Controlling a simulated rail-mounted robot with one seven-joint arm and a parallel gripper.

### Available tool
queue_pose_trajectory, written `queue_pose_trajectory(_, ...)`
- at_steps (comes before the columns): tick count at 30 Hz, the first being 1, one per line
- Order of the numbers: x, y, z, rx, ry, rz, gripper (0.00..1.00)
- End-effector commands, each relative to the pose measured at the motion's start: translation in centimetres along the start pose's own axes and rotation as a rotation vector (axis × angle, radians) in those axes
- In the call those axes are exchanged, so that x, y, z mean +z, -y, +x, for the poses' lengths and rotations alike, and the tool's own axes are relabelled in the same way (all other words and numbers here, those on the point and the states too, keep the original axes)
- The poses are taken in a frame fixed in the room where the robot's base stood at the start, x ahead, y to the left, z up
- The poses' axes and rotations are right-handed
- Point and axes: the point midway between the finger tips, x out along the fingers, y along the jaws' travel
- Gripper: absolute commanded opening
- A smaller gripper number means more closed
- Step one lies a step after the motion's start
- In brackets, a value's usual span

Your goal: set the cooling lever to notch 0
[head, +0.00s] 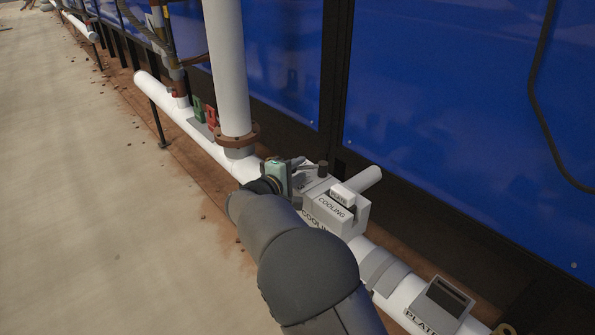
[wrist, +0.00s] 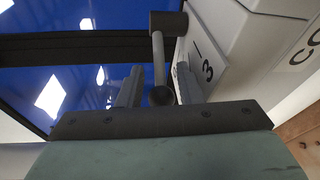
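The cooling lever is a grey rod with a dark ball knob (wrist: 162,95) at its near end and a dark cylindrical hub (wrist: 168,22) at its far end. The hub also shows in the head view (head: 322,168), beside the white box labelled COOLING (head: 330,212). My gripper (wrist: 160,68) is open, with one finger on each side of the rod and knob; narrow gaps seem to show. A white notch plate (wrist: 207,66) marked 3 stands just right of the right finger. Other notch marks are hidden. In the head view my gripper (head: 292,166) is left of the hub.
A thick white vertical pipe (head: 228,70) rises close behind my gripper. Blue panels (head: 460,110) stand behind. The pale floor (head: 90,200) at left is clear.

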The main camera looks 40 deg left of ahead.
Motion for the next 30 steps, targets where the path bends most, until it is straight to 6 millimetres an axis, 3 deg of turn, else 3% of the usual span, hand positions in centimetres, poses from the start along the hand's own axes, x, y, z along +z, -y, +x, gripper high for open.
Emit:
queue_pose_trajectory(2, 0.01, 0.0, -0.01, 0.0, 0.0, 0.0, 0.32)
queue_pose_trajectory(6, 0.01, 0.01, -0.02, 0.0, 0.0, 0.0, 0.0)
queue_pose_trajectory(29, -0.07, 0.03, 0.23, -0.019, 0.127, 0.016, 0.0)
queue_pose_trajectory(30, -0.08, 0.03, 0.22, -0.019, 0.126, 0.016, 0.16)
